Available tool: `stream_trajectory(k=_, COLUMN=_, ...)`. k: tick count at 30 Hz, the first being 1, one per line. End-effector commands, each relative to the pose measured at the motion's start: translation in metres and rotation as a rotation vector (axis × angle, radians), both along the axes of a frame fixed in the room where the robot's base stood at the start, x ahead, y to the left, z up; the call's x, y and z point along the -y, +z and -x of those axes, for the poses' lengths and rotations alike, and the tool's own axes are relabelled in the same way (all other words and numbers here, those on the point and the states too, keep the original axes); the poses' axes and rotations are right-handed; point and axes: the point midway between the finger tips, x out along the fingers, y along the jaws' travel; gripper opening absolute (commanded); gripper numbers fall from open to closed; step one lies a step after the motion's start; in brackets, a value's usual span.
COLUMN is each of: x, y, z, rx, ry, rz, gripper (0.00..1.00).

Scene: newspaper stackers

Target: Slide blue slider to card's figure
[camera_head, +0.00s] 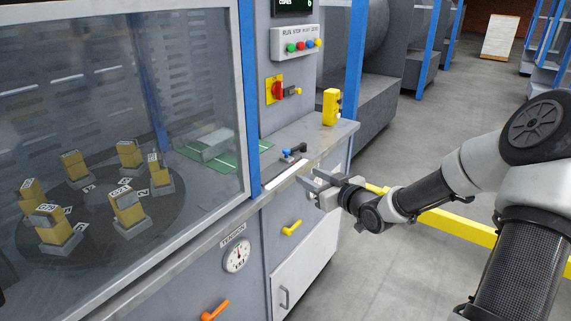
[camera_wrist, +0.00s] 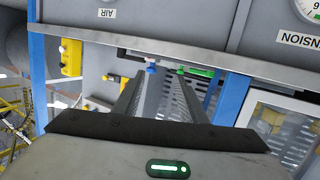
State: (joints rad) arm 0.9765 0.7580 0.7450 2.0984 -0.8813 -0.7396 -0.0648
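A small blue slider knob (camera_head: 299,148) with a dark fitting sits near the front edge of the grey counter. It also shows in the wrist view (camera_wrist: 152,69), beyond the gap between my fingers. My gripper (camera_head: 308,178) is just in front of the counter edge, right of and below the blue knob, and apart from it. Its two fingers are spread with nothing between them, as the wrist view (camera_wrist: 160,92) also shows. I cannot make out a card with a figure, and any scale markings are too small to read.
A yellow box (camera_head: 331,107) stands at the counter's right end. A red and yellow switch (camera_head: 274,90) and a button panel (camera_head: 297,43) are on the wall behind. A glass-fronted cabinet and blue post (camera_head: 248,100) stand to the left. A yellow rail (camera_head: 458,226) crosses behind my arm.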

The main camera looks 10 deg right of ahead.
Motion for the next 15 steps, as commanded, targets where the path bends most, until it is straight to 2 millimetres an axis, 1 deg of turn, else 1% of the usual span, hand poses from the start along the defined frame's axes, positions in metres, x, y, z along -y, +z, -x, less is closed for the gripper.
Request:
stream_trajectory(k=1, x=0.007, y=-0.008, z=-0.001, rx=0.05, ry=-0.004, rz=-0.05, gripper=0.38)
stream_trajectory(k=4, x=0.014, y=0.0, z=-0.002, rx=0.128, ry=-0.004, rz=-0.105, gripper=0.38)
stream_trajectory(k=8, x=0.014, y=0.006, z=-0.006, rx=0.161, ry=-0.002, rz=-0.128, gripper=0.38)
stream_trajectory(k=11, x=0.009, y=0.006, z=-0.017, rx=0.162, ry=-0.001, rz=-0.126, gripper=0.38)
stream_trajectory(k=15, x=-0.001, y=0.006, z=-0.042, rx=0.161, ry=0.0, rz=-0.127, gripper=0.38)
